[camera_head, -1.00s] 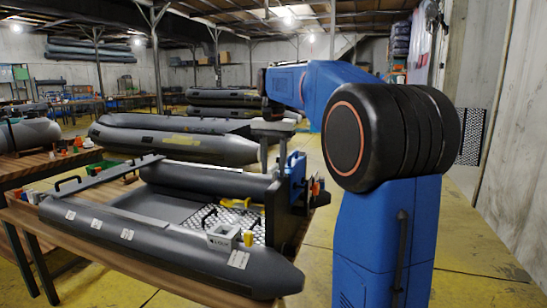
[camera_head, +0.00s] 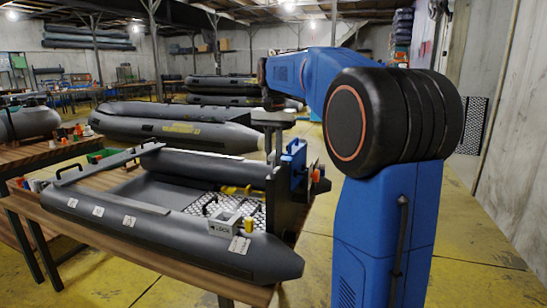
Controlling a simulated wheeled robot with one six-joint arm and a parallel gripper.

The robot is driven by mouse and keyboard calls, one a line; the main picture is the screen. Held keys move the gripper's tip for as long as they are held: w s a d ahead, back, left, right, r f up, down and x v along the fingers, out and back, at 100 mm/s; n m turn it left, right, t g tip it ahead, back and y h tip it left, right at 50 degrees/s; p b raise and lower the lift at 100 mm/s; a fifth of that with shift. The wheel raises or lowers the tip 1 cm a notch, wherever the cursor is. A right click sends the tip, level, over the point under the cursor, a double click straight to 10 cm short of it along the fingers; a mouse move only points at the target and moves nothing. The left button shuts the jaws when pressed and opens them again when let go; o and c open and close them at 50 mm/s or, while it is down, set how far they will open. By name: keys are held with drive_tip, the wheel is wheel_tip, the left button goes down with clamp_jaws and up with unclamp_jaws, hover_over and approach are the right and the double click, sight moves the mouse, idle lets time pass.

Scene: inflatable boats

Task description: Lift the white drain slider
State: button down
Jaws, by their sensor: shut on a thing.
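My gripper (camera_head: 273,160) points down at the rear of the grey inflatable boat (camera_head: 165,228), beside the dark transom (camera_head: 284,205). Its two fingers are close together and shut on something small. I cannot make out the white drain slider; the fingertips and the transom hide the spot between the jaws.
A blue part (camera_head: 294,157) sits on the transom just right of my gripper. A white box (camera_head: 224,223), a yellow item (camera_head: 249,223) and black handles are on the boat. The wooden table (camera_head: 150,268) carries the boat. Yellow floor (camera_head: 480,240) is clear at right.

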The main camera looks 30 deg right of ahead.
drive_tip(key=shift+r, duration=2.35)
drive_tip(key=c, duration=1.6)
unclamp_jaws()
drive_tip(key=shift+s, duration=0.1)
wheel_tip(320, 180, up, 7)
drive_tip(key=shift+r, duration=0.1)
